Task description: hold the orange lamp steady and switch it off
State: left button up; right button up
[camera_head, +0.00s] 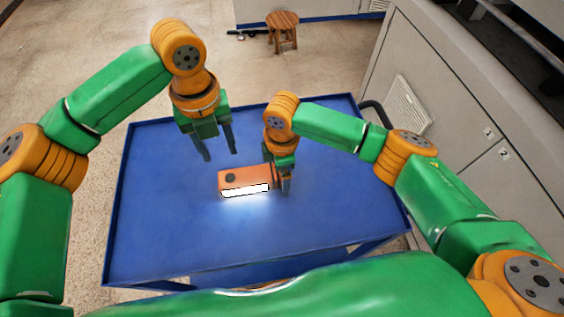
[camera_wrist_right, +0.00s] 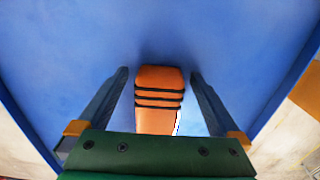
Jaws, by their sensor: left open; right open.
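The orange lamp (camera_head: 233,180) lies on the blue table, with a dark round knob on its top and a bright white strip lit along its near side. In the right wrist view, the lamp's orange end with black bands (camera_wrist_right: 158,88) lies between the two fingers. My right gripper (camera_head: 284,186) is at the lamp's right end, its fingers apart on either side of it (camera_wrist_right: 160,85), with gaps showing. My left gripper (camera_head: 221,156) is open and empty, above and behind the lamp, pointing down.
The blue table (camera_head: 160,235) has a raised rim and is otherwise clear. A wooden stool (camera_head: 283,28) stands on the floor behind it. Grey cabinets (camera_head: 480,110) stand close along the right side.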

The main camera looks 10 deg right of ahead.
jog(key=c, duration=1.4)
pick_arm(q)
jog(key=shift+c, duration=0.4)
pick_arm(e)
grip_shut()
pick_arm(q)
grip_shut()
